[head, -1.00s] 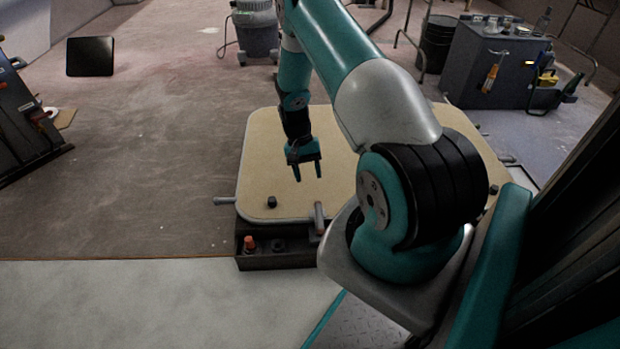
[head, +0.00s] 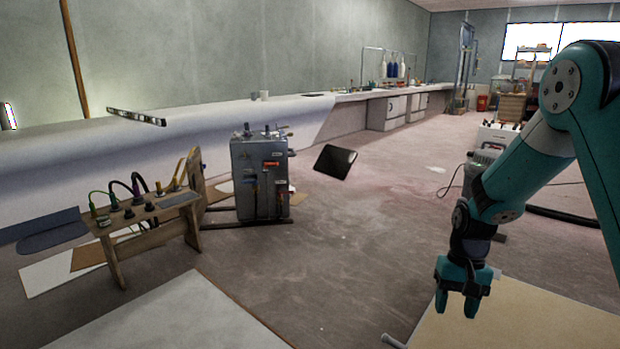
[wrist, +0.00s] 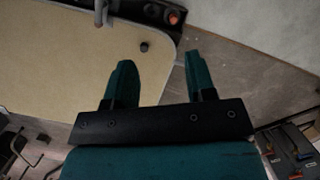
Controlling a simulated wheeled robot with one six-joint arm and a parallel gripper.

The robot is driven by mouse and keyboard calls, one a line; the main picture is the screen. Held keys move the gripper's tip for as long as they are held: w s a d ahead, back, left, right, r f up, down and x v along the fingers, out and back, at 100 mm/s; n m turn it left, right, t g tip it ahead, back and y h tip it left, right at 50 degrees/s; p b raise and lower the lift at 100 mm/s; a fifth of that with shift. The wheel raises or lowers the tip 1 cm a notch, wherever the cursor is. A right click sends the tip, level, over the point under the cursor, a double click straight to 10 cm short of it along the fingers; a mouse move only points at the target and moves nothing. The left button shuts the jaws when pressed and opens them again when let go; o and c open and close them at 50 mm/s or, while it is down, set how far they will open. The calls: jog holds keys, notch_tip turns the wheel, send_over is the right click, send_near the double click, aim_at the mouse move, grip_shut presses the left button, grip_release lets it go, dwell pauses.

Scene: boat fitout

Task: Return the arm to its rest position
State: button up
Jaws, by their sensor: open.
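My gripper (head: 456,300) hangs pointing down from my teal arm at the right of the head view. Its two fingers are apart, with nothing between them. It is above the near left part of a tan board (head: 500,322). The wrist view also shows my gripper (wrist: 160,75) open and empty, with the tan board (wrist: 60,70) under it at the left. A small dark knob (wrist: 144,47) stands on the board between the finger directions, apart from the fingers.
A wooden stand (head: 150,215) with cables and a grey cabinet (head: 260,178) stand at left and centre. A long white counter (head: 270,115) runs along the wall. The floor (head: 350,250) between cabinet and board is clear.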

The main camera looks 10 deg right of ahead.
jog(key=s+a+r+n+t, duration=0.1)
jog(key=s+a+r+n, duration=0.25)
jog(key=a+r, duration=0.6)
jog(key=s+a+r+n+t+y, duration=0.1)
jog(key=s+a+r+n, duration=0.4)
jog(key=s, duration=0.3)
jog(key=s+a+r+n+y, duration=0.1)
jog(key=s+a+r+n, duration=0.25)
jog(key=s+a, duration=0.45)
notch_tip(320, 180, up, 33)
jog(key=s+p, duration=0.1)
jog(key=p, duration=3.1)
jog(key=shift+s+r+m+y, duration=0.15)
jog(key=shift+s+m+y, duration=0.05)
jog(key=shift+m+y, duration=0.1)
